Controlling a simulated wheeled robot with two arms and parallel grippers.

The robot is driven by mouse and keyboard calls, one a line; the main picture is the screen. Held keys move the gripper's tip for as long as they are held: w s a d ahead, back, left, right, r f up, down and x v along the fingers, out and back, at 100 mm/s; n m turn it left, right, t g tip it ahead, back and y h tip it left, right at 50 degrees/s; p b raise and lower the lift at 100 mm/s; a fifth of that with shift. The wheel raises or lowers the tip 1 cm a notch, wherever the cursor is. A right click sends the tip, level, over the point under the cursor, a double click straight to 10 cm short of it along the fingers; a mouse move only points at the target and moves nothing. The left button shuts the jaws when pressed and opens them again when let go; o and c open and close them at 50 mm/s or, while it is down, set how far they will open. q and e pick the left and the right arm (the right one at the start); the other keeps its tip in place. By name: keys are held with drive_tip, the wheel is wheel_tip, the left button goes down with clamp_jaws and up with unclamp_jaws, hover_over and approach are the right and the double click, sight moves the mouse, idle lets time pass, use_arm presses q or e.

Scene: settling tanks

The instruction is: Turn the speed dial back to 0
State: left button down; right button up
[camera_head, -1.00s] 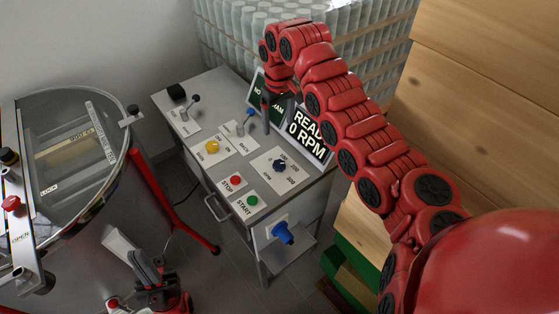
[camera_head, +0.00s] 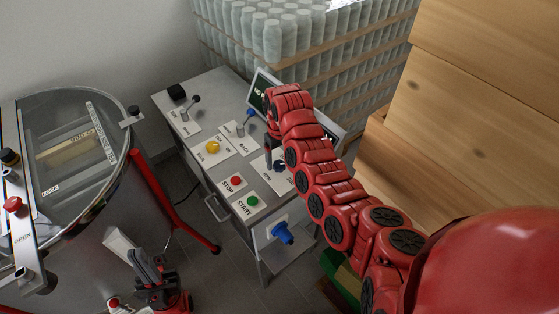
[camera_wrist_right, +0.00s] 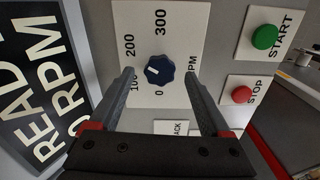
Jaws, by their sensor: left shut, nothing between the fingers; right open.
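The speed dial is a dark blue knob (camera_wrist_right: 160,70) on a white plate marked 0, 100, 200 and 300 RPM. Its white mark points left, between 100 and 200 and nearer 100. In the head view the dial (camera_head: 279,166) is partly hidden by my right arm. My right gripper (camera_head: 269,155) is over the panel at the dial. In the right wrist view my right gripper (camera_wrist_right: 158,78) is open, with a finger on either side below the knob and nothing between them. My left gripper (camera_head: 143,263) is shut and empty at the bottom, away from the panel.
A red stop button (camera_wrist_right: 242,95) and green start button (camera_wrist_right: 265,37) sit beside the dial plate. A display (camera_wrist_right: 35,75) reads READY, 0 RPM. A glass-lidded tank (camera_head: 75,160) stands left; wooden crates (camera_head: 480,110) stand right.

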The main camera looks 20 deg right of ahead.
drive_tip(key=shift+f, duration=1.05)
clamp_jaws()
